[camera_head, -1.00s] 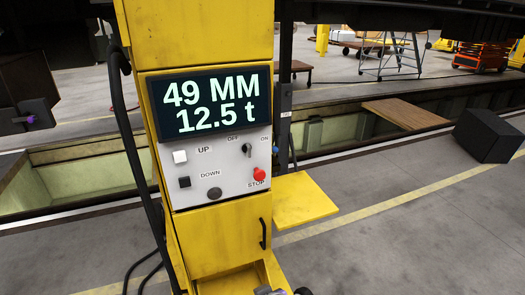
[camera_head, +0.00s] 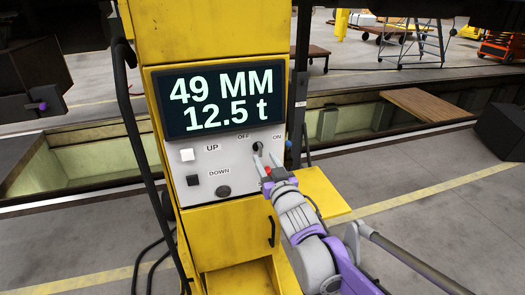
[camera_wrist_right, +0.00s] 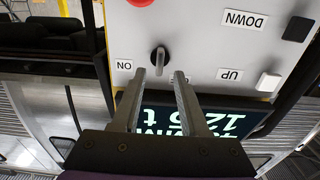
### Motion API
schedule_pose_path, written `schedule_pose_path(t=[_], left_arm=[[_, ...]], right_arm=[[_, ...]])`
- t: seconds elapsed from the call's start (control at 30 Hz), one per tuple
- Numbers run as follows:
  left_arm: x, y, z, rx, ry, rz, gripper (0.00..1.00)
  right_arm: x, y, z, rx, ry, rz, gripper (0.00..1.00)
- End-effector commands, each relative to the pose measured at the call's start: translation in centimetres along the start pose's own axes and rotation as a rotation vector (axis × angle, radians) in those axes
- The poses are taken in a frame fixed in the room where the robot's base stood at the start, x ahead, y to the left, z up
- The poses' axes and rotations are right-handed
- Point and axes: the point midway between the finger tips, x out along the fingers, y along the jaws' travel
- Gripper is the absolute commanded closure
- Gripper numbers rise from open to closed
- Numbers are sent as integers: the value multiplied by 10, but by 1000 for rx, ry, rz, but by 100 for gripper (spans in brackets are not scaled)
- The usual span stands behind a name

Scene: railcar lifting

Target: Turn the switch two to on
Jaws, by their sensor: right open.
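The switch is a dark rotary knob (camera_head: 257,147) with a lever, on the white control panel (camera_head: 235,175) of the yellow lifting column, between the OFF and ON labels. My right gripper (camera_head: 266,162) is at the panel, just below the switch, and partly covers the STOP button area. In the right wrist view, which shows the panel upside down, the switch (camera_wrist_right: 159,55) lies just beyond the gap between the two open fingertips (camera_wrist_right: 160,75). Its grey lever points toward that gap; contact with the fingers cannot be told. My left gripper is not in view.
The display (camera_head: 215,101) reads 49 MM and 12.5 t. A white UP button (camera_head: 187,155) and a black DOWN button (camera_head: 193,180) sit left on the panel. The red STOP button (camera_wrist_right: 139,2) is close to the switch. A yellow plate (camera_head: 320,195) juts out right.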

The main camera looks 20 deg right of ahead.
Motion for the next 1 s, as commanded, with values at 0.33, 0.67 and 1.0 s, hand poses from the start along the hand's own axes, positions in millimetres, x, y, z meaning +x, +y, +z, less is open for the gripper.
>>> schedule_pose_path(t=[0.33,0.67,1.0], left_arm=[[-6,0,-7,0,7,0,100],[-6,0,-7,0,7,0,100],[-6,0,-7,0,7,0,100]], right_arm=[[41,0,0,-1,0,0,56],[44,0,0,-1,-1,0,56],[44,0,0,-1,-1,0,100]])
